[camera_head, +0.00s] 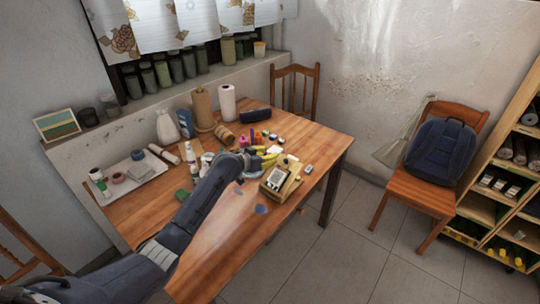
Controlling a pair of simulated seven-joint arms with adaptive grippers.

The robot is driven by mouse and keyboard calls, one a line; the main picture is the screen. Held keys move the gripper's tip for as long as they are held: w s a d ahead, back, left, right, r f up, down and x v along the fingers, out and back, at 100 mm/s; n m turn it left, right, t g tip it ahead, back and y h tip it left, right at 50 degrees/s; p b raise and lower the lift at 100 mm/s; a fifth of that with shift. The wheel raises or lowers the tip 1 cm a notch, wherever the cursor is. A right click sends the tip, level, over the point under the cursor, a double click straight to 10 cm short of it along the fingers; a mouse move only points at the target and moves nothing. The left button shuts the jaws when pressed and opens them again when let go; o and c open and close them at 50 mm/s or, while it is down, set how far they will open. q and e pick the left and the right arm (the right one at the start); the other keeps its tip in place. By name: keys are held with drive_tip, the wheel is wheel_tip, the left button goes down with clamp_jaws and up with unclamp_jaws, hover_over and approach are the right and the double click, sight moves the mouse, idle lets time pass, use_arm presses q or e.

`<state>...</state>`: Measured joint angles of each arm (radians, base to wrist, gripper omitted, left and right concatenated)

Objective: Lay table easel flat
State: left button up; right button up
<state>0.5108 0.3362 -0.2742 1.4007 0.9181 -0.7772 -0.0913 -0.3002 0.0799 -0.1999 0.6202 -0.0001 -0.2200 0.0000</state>
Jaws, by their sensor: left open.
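A small wooden table easel (284,180) with a framed dark-and-white picture (275,179) on it stands tilted up near the right front edge of the wooden table (220,250). My left arm reaches in from the lower left across the table. Its gripper (262,165) is open just left of the easel, beside some yellow items. I cannot tell whether the fingertips touch the easel. My right gripper is not in view.
Bottles, paint pots and paper rolls (228,101) crowd the table's back; a white tray (136,174) lies at its left. The table front is mostly bare. A chair holding a blue backpack (441,151) and a shelf (510,180) stand to the right.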

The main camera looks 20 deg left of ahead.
use_arm(q)
drive_tip(key=shift+x, duration=0.9)
drive_tip(key=shift+o, duration=0.2)
clamp_jaws()
drive_tip(key=shift+r, duration=0.15)
